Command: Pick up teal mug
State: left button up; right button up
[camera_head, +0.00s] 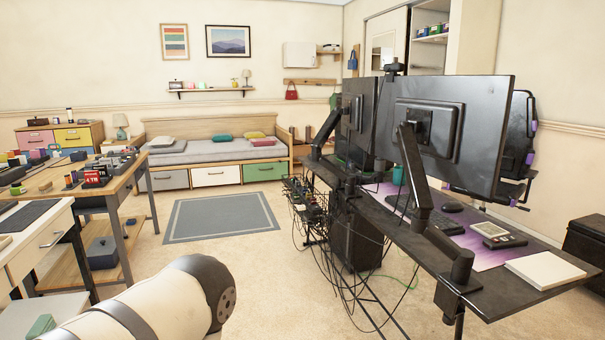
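A small teal object, possibly the teal mug (397,175), stands on the dark desk behind the monitor arm, under the right monitor. Most of it is hidden by the monitor and its mount, and I cannot make out a handle. A white and black link of my arm fills the bottom left of the view. Neither of my grippers shows.
The dark desk (540,310) carries two monitors (450,130), a keyboard, a calculator (505,241) and a white pad (545,270). Cables (325,240) hang off its left side. A cluttered workbench (125,178) stands at left. Carpet with a grey rug (222,216) lies open between.

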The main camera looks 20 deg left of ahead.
aim_at(402, 176)
jog(key=i+l+z, duration=0.7)
jog(key=l, duration=0.15)
jog(key=i+l+z, duration=0.45)
jog(key=i+l, duration=0.15)
jog(key=i, duration=0.4)
jog(key=i+l+z, duration=0.15)
jog(key=i, duration=0.55)
jog(key=i+l+z, duration=0.1)
jog(key=i, duration=0.65)
jog(key=i+j+u, duration=0.15)
jog(key=i+u, duration=0.75)
jog(key=i+l+u, duration=0.1)
jog(key=i+u, duration=0.3)
jog(key=i+l+u, duration=0.25)
jog(key=u, duration=0.2)
jog(key=i, duration=0.05)
